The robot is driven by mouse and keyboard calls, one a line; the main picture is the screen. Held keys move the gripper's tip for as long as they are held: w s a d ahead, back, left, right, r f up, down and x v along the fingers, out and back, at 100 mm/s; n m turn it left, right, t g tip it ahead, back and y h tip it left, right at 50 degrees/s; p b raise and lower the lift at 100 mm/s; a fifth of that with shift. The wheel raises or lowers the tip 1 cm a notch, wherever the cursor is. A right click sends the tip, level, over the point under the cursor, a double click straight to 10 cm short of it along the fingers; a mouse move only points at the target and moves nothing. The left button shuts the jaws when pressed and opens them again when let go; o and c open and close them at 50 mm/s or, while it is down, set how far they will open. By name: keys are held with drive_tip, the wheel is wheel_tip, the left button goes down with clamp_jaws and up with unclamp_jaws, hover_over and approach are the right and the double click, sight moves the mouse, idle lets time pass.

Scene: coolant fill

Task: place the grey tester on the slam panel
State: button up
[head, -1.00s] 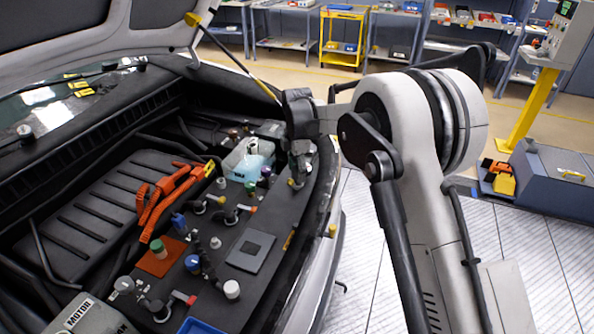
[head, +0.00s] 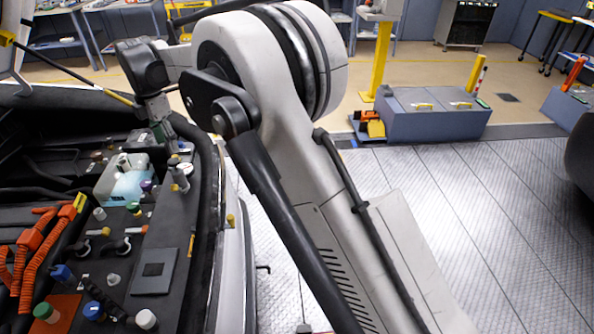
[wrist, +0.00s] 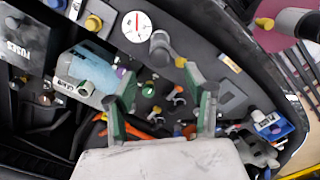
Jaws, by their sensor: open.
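A grey upright cylinder, which I take for the grey tester (head: 180,176), stands on the black slam panel (head: 128,243) near its right edge, beside a round white gauge. In the wrist view the tester (wrist: 160,46) shows from above, beyond the fingertips. My gripper (wrist: 160,88) is open with two green-and-grey fingers and nothing between them. In the head view my gripper (head: 158,128) is above the panel's far end, a little up and left of the tester. I see a gap between the fingers and the tester. Its base is partly hidden.
A grey square pad (head: 153,271) lies on the panel. A coolant tank (head: 122,180), several coloured caps and orange cables (head: 38,245) crowd the bay. A blue bin (wrist: 275,127) shows at right in the wrist view.

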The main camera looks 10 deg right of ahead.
drive_tip(key=s+d+r+m+t, duration=0.1)
drive_tip(key=s+d+r+m, duration=0.35)
drive_tip(key=d, duration=0.55)
drive_tip(key=s+d+r+m+t+y, duration=0.1)
drive_tip(key=s+d+r+m, duration=0.35)
drive_tip(key=d, duration=0.45)
drive_tip(key=s+d+r+m+t, duration=0.1)
drive_tip(key=s+d+r+m, duration=0.4)
drive_tip(key=d, duration=0.5)
drive_tip(key=s+d+f+m+t, duration=0.1)
drive_tip(key=s+d+f+m, duration=0.1)
drive_tip(key=s+d+m, duration=0.2)
drive_tip(key=s+d+f+m+t, duration=0.1)
drive_tip(key=s+d+f+m, duration=0.2)
drive_tip(key=s+d, duration=0.3)
drive_tip(key=s+d+f+m+t+h, duration=0.1)
drive_tip(key=s+d+m, duration=0.4)
drive_tip(key=s, duration=0.6)
drive_tip(key=shift+s+d+f+t, duration=0.15)
drive_tip(key=shift+d+f+t, duration=0.3)
drive_tip(key=shift+f+t, duration=0.25)
drive_tip(key=shift+f+b, duration=0.9)
